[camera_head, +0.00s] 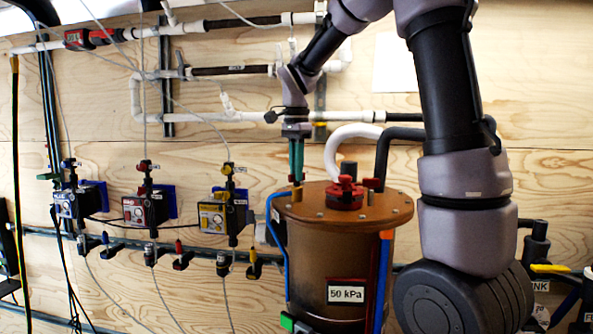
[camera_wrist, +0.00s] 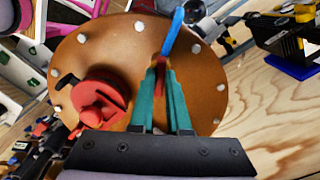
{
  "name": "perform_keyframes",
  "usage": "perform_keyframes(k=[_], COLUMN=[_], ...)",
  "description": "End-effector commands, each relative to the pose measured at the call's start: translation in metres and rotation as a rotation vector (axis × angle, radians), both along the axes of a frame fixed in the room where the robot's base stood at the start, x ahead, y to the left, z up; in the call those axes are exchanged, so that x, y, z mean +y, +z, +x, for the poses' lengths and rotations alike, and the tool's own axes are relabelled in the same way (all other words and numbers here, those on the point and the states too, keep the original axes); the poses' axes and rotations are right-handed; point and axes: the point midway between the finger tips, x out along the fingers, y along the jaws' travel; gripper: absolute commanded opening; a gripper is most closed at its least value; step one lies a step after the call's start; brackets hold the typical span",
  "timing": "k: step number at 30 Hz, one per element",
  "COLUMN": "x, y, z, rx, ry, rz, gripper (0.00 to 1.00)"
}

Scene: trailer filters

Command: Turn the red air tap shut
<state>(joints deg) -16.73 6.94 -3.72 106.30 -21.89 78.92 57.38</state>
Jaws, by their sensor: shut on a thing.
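My gripper (camera_head: 297,178) points down at the left part of the brown round lid (camera_head: 395,208) of a tank. In the wrist view the two green fingers (camera_wrist: 160,75) are closed on a small red piece (camera_wrist: 160,80), which looks like the handle of the red air tap. The fingers hide much of it, so its turn angle cannot be told. A blue tube (camera_wrist: 174,30) runs from just beyond it; the tube (camera_head: 274,240) goes down the tank's left side in the head view. A larger red knob (camera_head: 345,193) stands mid-lid, left of the fingers in the wrist view (camera_wrist: 100,95).
Light bolts ring the lid. A white hose (camera_head: 335,150) and a black pipe (camera_head: 383,155) rise behind it. Blue, red and yellow regulator units (camera_head: 145,208) hang on the wooden wall at left. White pipes (camera_head: 240,117) cross the wall above. The tank carries a "50 kPa" label (camera_head: 346,294).

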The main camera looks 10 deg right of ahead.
Motion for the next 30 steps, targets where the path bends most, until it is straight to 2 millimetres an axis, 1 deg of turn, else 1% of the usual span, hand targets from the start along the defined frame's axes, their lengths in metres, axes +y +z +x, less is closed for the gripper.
perform_keyframes(k=[9,18,24,30], x=[0.0005,0.0002,0.0001,0.0000], y=[0.0004,0.0005,0.0005,0.0006], z=[0.0009,0.0014,0.0017,0.0018], rx=[-0.001,-0.001,-0.002,-0.002], ry=[-0.298,-0.538,-0.645,-0.704], rz=[0.000,0.000,0.001,0.001], gripper=[0.00,0.00,0.00,0.00])
